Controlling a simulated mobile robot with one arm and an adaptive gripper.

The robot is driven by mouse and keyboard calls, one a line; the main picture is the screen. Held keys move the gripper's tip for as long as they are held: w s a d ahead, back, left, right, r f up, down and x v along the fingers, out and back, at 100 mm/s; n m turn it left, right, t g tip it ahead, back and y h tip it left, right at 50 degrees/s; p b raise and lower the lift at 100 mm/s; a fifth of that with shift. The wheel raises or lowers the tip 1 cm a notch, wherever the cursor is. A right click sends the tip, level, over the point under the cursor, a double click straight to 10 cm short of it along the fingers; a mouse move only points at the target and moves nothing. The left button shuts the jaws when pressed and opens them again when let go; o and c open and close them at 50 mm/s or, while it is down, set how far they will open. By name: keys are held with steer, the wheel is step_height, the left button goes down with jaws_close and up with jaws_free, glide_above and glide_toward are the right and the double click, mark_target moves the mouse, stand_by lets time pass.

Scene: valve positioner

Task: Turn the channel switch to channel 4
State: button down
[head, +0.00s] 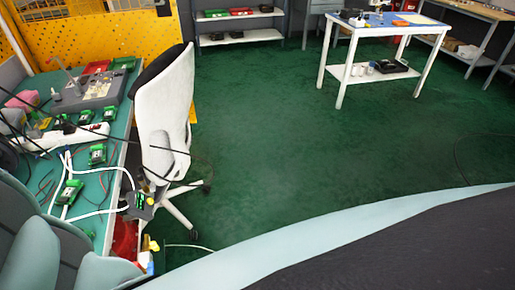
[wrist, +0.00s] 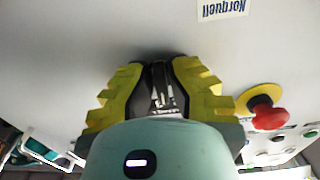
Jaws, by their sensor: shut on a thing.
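In the wrist view my gripper (wrist: 160,88) has its yellow fingers pressed against the two sides of a dark, narrow part (wrist: 158,72). This looks like the channel switch on a pale grey panel face (wrist: 60,50). The fingers and my gripper's body cover most of it, so its pointer and channel numbers cannot be read. A little pale marking shows between the fingers. My gripper is not visible in the head view, and neither is the switch.
A red mushroom button (wrist: 270,117) on a yellow ring sits just right of my gripper. A label (wrist: 222,9) reading "Norquell" is upside down above. In the head view a cluttered green bench (head: 118,115) and white chair (head: 165,100) stand left; the green floor (head: 280,130) is mostly clear.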

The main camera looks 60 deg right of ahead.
steer(key=m+b, duration=0.1)
steer(key=m, duration=0.1)
steer(key=f+m+b, duration=0.1)
steer(key=shift+m+b, duration=0.35)
steer(key=shift+m, duration=0.05)
steer(key=m, duration=0.1)
steer(key=m+b, duration=0.1)
steer(key=m, duration=0.1)
steer(key=shift+s+a+r, duration=0.1)
steer(key=shift+s+r, duration=0.1)
steer(key=c, duration=1)
jaws_free()
steer(key=shift+w+a+r, duration=0.15)
steer(key=shift+r, duration=0.1)
steer(key=shift+c, duration=0.2)
steer(key=v, duration=0.7)
steer(key=shift+s+d, duration=0.2)
